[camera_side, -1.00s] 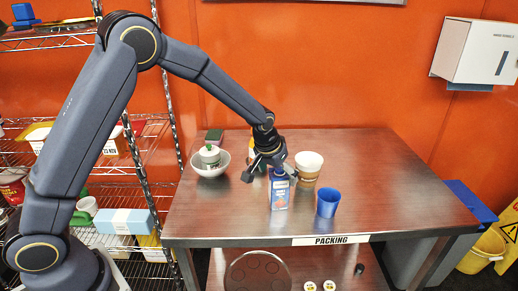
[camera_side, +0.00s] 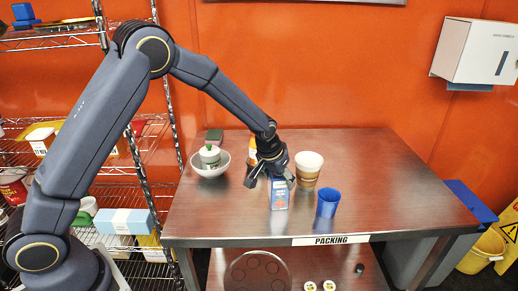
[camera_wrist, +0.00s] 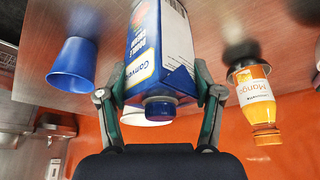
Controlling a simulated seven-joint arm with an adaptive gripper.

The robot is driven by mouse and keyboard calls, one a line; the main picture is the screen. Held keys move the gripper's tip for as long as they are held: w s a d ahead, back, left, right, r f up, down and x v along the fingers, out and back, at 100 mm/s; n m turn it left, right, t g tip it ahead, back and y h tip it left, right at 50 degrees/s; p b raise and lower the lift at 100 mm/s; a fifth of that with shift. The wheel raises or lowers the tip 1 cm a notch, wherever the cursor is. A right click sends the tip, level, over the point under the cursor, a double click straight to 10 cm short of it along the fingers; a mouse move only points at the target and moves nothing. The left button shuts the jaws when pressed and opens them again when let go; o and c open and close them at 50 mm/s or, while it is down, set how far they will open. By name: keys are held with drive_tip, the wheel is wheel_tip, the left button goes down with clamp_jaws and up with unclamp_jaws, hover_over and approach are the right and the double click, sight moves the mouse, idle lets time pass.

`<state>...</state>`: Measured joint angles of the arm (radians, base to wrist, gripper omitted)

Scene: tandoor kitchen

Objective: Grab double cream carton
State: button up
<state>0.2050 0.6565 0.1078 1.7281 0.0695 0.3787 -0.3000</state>
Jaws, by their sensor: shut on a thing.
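The double cream carton (camera_side: 280,197) is a small blue and white carton standing upright on the packing table. In the wrist view the carton (camera_wrist: 165,50) shows its blue front with white lettering, a white side and a dark blue cap. My gripper (camera_side: 272,180) has come down over the carton's top in the side view. In the wrist view my gripper (camera_wrist: 160,97) has one finger on each side of the carton and is shut on it. The fingers hide part of the carton's upper end in the side view.
A blue cup (camera_side: 327,204) stands close right of the carton. A white and brown cup (camera_side: 308,170) is behind it. An orange mango bottle (camera_wrist: 260,105) stands near my gripper. A white bowl (camera_side: 211,171) holds a green-topped container. The table's right side (camera_side: 400,195) is clear.

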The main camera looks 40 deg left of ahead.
drive_tip(key=c, duration=0.3)
drive_tip(key=shift+c, duration=0.2)
drive_tip(key=shift+r, duration=0.1)
